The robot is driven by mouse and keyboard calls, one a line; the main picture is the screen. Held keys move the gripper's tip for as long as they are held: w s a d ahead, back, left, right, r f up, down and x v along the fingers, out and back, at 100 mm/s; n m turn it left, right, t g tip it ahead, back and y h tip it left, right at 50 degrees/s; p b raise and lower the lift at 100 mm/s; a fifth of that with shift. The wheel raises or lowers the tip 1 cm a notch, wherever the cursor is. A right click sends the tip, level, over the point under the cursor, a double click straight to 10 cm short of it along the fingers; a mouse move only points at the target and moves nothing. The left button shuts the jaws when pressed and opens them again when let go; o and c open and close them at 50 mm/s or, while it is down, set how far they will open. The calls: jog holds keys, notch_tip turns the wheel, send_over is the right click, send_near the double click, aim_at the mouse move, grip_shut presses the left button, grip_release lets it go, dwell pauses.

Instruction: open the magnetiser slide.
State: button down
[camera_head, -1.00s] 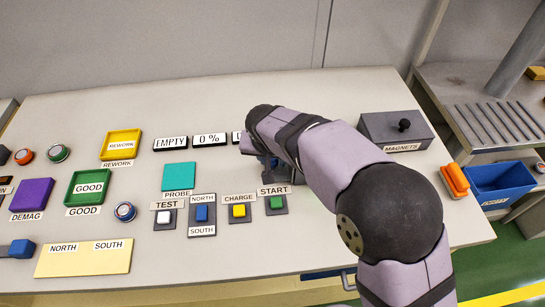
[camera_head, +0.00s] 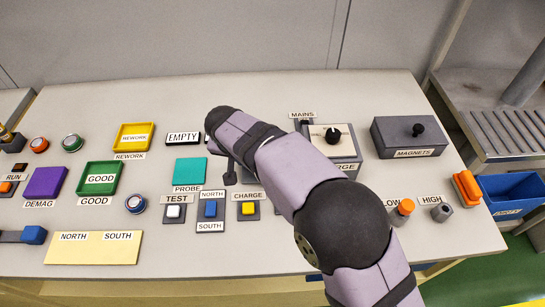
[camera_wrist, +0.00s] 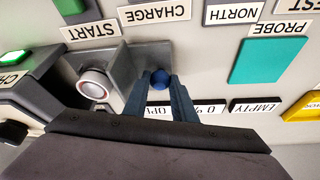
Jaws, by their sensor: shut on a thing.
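The magnetiser slide shows in the wrist view as a grey plate (camera_wrist: 150,53) with a blue knob (camera_wrist: 160,79), sticking out beside a grey block (camera_wrist: 122,68). A round silver piece with a pale face (camera_wrist: 94,86) sits at that block, left of the knob. My gripper (camera_wrist: 161,84) has its two fingers around the blue knob, shut on it. In the head view my arm covers most of the slide and the gripper; only a small dark part shows at its lower left edge.
The CHARGE button (camera_head: 248,208) and the blue NORTH/SOUTH switch (camera_head: 210,209) lie in front of the slide. The teal PROBE pad (camera_head: 189,171) is to its left. A dial box (camera_head: 335,146) stands right of my arm. Display plates, one reading EMPTY (camera_head: 183,138), stand behind.

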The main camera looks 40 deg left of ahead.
jog(key=shift+s+a, duration=1)
jog(key=c, duration=1.7)
grip_release()
jog(key=shift+c, duration=0.2)
jog(key=shift+r, duration=0.1)
jog(key=v, duration=0.7)
jog(key=shift+b, duration=0.45)
jog(key=shift+d, duration=0.1)
